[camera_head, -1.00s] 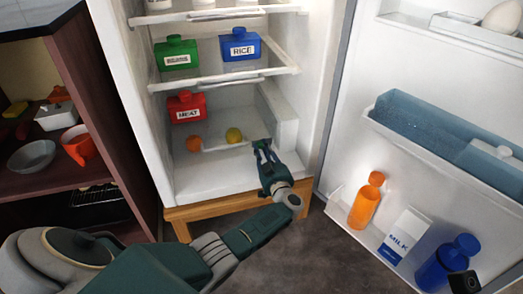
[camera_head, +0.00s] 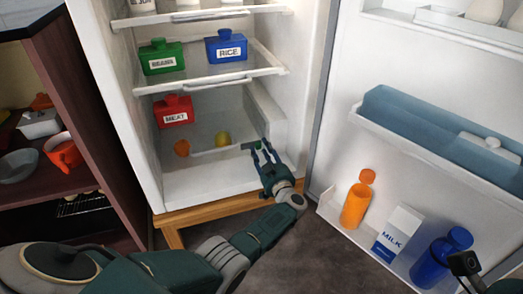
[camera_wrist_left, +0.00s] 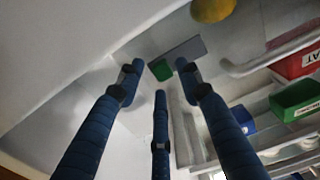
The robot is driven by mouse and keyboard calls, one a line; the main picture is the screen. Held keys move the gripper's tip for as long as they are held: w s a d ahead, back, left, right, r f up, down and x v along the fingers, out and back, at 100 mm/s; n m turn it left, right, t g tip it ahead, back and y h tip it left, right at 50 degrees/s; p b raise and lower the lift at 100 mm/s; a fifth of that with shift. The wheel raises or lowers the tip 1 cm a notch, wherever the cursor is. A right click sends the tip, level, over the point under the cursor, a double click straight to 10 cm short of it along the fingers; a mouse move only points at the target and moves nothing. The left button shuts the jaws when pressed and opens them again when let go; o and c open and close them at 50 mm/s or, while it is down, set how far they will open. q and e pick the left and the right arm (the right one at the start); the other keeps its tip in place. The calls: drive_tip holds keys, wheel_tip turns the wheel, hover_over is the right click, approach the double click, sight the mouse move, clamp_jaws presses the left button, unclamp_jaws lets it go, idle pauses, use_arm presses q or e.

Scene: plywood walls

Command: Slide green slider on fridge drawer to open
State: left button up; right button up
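The green slider (camera_head: 258,145) is a small green block at the right of the fridge's bottom compartment, on a grey bar. In the left wrist view the slider (camera_wrist_left: 160,70) shows beyond my fingertips, between the left and right ones, with the grey bar (camera_wrist_left: 184,50) beside it. My left gripper (camera_head: 262,152) is open around the slider's line, its fingers pointing into the fridge. In the wrist view no finger clearly touches the slider. A dark part at the lower right corner (camera_head: 466,264) may belong to my right gripper; its fingers cannot be made out.
A white rail (camera_head: 222,150) runs before an orange fruit (camera_head: 182,148) and a yellow fruit (camera_head: 222,138). A red MEAT box (camera_head: 174,112) sits above. The open fridge door (camera_head: 335,150) stands to the right, holding bottles and a milk carton (camera_head: 398,230).

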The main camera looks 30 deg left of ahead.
use_arm(q)
drive_tip(key=v, duration=0.7)
idle(0.4)
